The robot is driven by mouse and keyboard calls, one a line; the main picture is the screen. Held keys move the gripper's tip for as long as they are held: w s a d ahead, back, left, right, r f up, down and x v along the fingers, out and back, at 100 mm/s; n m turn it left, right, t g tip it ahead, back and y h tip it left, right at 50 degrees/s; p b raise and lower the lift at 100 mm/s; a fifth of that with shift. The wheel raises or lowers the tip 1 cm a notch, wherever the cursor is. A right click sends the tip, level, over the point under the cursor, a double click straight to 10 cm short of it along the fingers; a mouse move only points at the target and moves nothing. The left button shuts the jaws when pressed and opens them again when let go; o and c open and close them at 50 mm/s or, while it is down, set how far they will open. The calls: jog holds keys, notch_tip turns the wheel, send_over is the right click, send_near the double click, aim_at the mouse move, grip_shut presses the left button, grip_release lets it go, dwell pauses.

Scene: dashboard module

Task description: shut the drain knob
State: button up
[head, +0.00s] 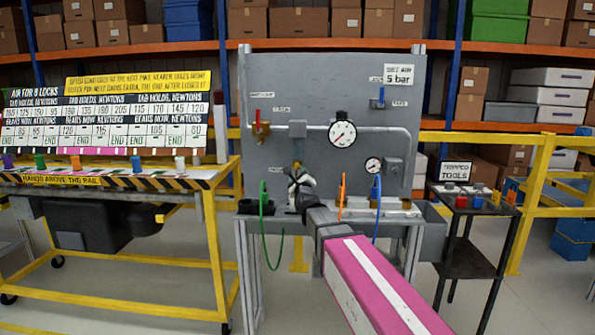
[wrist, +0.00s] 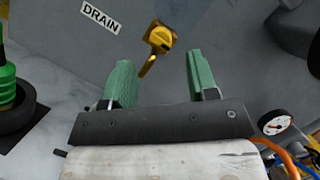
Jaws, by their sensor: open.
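The drain knob (wrist: 160,38) is a small brass-yellow knob on the grey panel, beside the DRAIN label (wrist: 100,16) in the wrist view. Its thin lever (wrist: 147,66) points down and to the left in that view. My gripper (wrist: 158,60) is open, with one green finger on each side of the lever's end in the picture. The knob's body shows just beyond the fingertips. I see no clear contact with either finger. In the head view my gripper (head: 300,180) is in front of the panel's lower left and largely hides the knob.
The grey panel (head: 375,70) carries a red-handled valve (head: 260,128), a large gauge (head: 342,133), a small gauge (head: 373,165) and a blue-handled valve (head: 380,98). Green (head: 263,205), orange (head: 341,195) and blue (head: 377,205) hose ends stand along the ledge near my arm.

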aim_at(297, 168)
jog(key=x, duration=0.4)
jog(key=shift+w+a+r, duration=0.1)
jog(key=shift+w, duration=0.2)
jog(key=c, duration=0.9)
jog(key=shift+n+g+y, duration=0.5)
jog(key=shift+n+y, duration=0.1)
jog(key=shift+n, duration=1.3)
